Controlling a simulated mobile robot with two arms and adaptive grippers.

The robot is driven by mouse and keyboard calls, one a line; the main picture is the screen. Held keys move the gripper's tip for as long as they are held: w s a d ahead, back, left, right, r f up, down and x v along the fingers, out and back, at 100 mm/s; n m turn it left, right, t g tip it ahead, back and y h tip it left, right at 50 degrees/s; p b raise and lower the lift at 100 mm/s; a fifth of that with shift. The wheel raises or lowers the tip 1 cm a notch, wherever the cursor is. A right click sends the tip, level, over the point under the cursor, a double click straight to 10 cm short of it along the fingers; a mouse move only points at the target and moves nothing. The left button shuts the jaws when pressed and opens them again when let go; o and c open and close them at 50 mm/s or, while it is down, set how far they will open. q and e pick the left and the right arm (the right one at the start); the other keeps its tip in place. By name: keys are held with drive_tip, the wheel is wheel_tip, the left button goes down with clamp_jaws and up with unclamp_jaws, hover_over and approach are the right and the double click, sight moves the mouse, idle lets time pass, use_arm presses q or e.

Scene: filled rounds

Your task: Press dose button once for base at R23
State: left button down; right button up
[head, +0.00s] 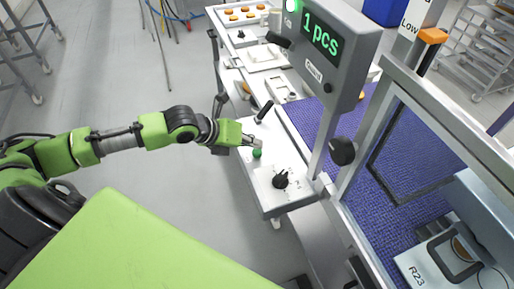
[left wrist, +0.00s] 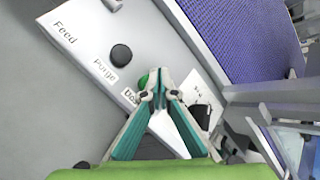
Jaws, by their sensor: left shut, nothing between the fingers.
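The green dose button (head: 257,153) sits on the white control panel (head: 262,178). In the left wrist view the green button (left wrist: 143,82) shows partly behind my fingertips, next to a label starting "Do". My left gripper (head: 256,142) is shut and empty, its tips right at the button. It also shows in the left wrist view (left wrist: 160,92), tips together. I cannot tell whether they touch the button. My right gripper is not in view.
A black knob (head: 280,180) and a black lever (head: 264,112) flank the button. In the left wrist view a black button (left wrist: 121,54) sits by "Purge". A grey display (head: 325,42) reads "1 pcs". A purple belt (head: 405,160) lies right of the panel.

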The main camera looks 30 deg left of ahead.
sight(254, 152)
use_arm(q)
wheel_tip(254, 152, up, 5)
drive_tip(key=p, duration=0.5)
idle(0.5)
idle(0.5)
